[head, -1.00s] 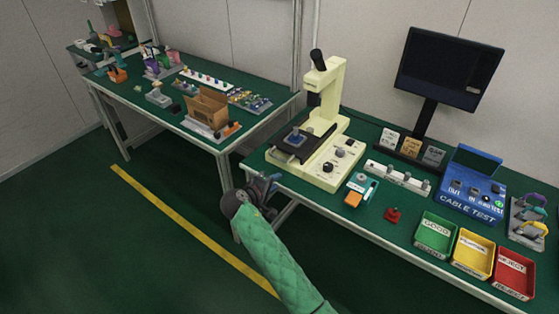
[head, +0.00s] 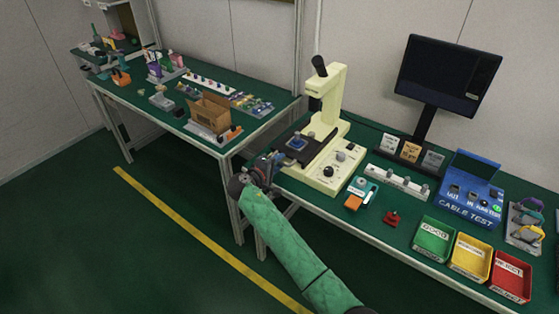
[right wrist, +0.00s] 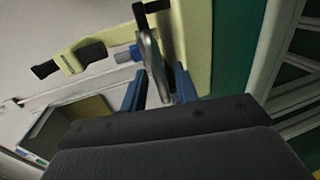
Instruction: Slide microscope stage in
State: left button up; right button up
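The cream microscope (head: 331,100) stands at the left end of the near bench. Its black stage (head: 292,158) sticks out from the base to the left, with a blue-grey piece (head: 296,143) on top. My right gripper (head: 272,163) is at the stage's outer left edge. In the right wrist view its two blue fingers (right wrist: 157,88) are apart, with a grey metal part (right wrist: 152,58) showing between and beyond them; I cannot tell whether they touch it. The cream microscope body (right wrist: 95,35) also shows there. My left gripper is not in view.
An orange-and-teal device (head: 360,193), a red part (head: 391,219), green (head: 433,239), yellow (head: 471,256) and red trays (head: 510,277), and a blue cable tester (head: 470,190) stand to the right. A cardboard box (head: 209,112) is on the left bench. A gap separates the benches.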

aim_at(292, 150)
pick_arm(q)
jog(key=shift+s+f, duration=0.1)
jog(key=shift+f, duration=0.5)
pick_arm(e)
jog(key=shift+w+d+f, duration=0.15)
jog(key=shift+w+d, duration=0.1)
jog(key=shift+w, duration=0.1)
grip_shut()
jog(key=shift+w+d, duration=0.2)
jog(key=x, duration=0.2)
jog(key=b+x, duration=0.1)
jog(key=x, duration=0.1)
jog(key=r+b+x, duration=0.1)
jog(key=x, duration=0.1)
jog(key=shift+w+d, duration=0.1)
jog(key=shift+w, duration=0.15)
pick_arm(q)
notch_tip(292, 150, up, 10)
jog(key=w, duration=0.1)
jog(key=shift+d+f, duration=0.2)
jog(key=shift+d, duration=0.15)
pick_arm(e)
jog(key=shift+w+d, duration=0.2)
jog(key=shift+w, duration=0.05)
grip_release()
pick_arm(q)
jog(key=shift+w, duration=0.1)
